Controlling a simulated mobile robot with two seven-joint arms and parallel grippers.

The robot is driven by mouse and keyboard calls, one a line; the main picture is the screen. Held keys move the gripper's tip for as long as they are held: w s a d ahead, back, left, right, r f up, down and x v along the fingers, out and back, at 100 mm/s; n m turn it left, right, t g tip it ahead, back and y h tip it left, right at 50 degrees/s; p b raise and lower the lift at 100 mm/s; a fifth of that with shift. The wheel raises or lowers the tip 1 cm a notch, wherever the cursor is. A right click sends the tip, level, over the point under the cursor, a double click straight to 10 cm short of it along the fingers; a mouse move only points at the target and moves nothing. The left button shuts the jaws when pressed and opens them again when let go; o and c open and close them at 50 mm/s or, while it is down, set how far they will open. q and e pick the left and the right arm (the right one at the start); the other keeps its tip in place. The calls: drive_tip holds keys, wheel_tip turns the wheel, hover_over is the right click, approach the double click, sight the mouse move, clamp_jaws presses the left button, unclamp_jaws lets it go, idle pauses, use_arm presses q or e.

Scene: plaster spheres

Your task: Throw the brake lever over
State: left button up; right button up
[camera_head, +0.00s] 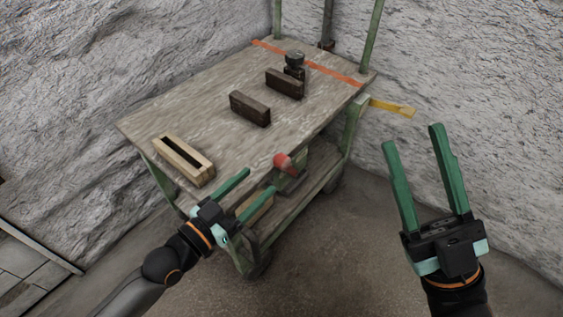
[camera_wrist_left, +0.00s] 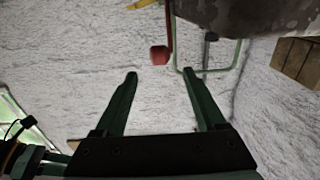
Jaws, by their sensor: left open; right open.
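The brake lever shows as a red knob (camera_head: 283,161) at the near side edge of a wooden-topped cart (camera_head: 190,105). In the left wrist view the red knob (camera_wrist_left: 159,55) hangs at the end of a thin red rod, just beyond my fingertips and between them. My left gripper (camera_head: 260,181) is open and empty, its fingers pointing at the knob with a small gap; its fingers also show in the left wrist view (camera_wrist_left: 160,74). My right gripper (camera_head: 413,137) is open and empty, held up to the right of the cart. The lever's base is hidden in the head view.
On the cart top stand a slotted wooden box (camera_head: 184,160), a dark block (camera_head: 250,108) and another dark block (camera_head: 284,84) beside a small dark object (camera_head: 294,61). A yellow bar (camera_head: 393,107) sticks out at the cart's right end. Rough white walls stand behind; the floor at front is clear.

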sight(278, 166)
use_arm(q)
drive_tip(key=b+x, duration=0.2)
drive_tip(key=x, duration=0.7)
drive_tip(key=shift+w, duration=0.15)
drive_tip(key=shift+c, duration=0.3)
drive_tip(key=shift+d, duration=0.15)
drive_tip(key=c, duration=1.1)
drive_tip(key=shift+f, duration=0.1)
